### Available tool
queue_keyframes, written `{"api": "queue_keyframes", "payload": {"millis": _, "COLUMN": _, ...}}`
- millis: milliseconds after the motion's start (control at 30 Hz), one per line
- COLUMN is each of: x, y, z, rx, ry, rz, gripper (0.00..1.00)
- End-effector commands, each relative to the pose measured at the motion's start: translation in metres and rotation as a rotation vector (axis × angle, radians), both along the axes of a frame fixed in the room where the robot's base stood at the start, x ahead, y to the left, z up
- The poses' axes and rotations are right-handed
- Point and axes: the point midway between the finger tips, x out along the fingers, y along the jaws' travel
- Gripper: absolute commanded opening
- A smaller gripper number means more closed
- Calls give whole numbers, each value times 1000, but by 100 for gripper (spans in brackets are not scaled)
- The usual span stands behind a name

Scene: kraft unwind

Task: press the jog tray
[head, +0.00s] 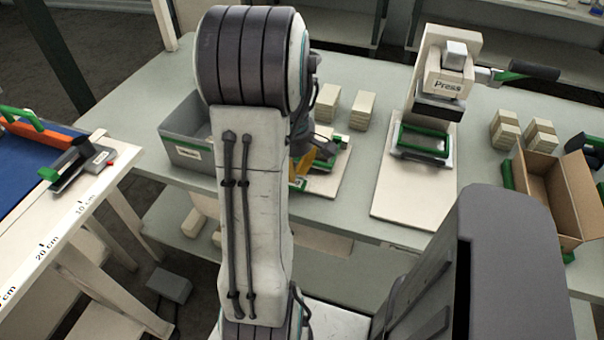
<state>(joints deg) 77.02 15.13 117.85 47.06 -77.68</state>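What looks like the jog tray is a low cream board with green edge pieces (333,179) on the grey-green bench, partly hidden behind my arm. My gripper (312,161) seems to be at or just above this tray; only dark and yellow parts show beside my arm. I cannot tell whether it touches the tray, or whether its fingers are open or shut. The press (445,85), labelled "Press", stands to the right on a cream base, with a lever at its right and a green-framed tray (424,141) below its head.
A grey bin (185,152) stands left of my arm. Paper stacks (361,111) lie behind the board, more (540,136) at right. An open cardboard box (563,200) is at the bench's right front. A cutting table with a ruler (85,206) is at far left.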

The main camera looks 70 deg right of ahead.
Motion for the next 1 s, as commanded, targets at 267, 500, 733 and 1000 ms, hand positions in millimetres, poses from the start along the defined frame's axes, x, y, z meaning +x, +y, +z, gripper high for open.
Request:
{"api": "queue_keyframes", "payload": {"millis": 267, "x": -1, "y": 3, "z": 54, "rx": -11, "ry": -2, "rz": -2, "gripper": 0}}
{"api": "queue_keyframes", "payload": {"millis": 500, "x": -1, "y": 7, "z": 82, "rx": -9, "ry": -2, "rz": -2, "gripper": 0}}
{"api": "queue_keyframes", "payload": {"millis": 733, "x": -1, "y": 8, "z": 93, "rx": -8, "ry": -2, "rz": -2, "gripper": 0}}
{"api": "queue_keyframes", "payload": {"millis": 1000, "x": -1, "y": 8, "z": 94, "rx": -7, "ry": -2, "rz": -2, "gripper": 0}}
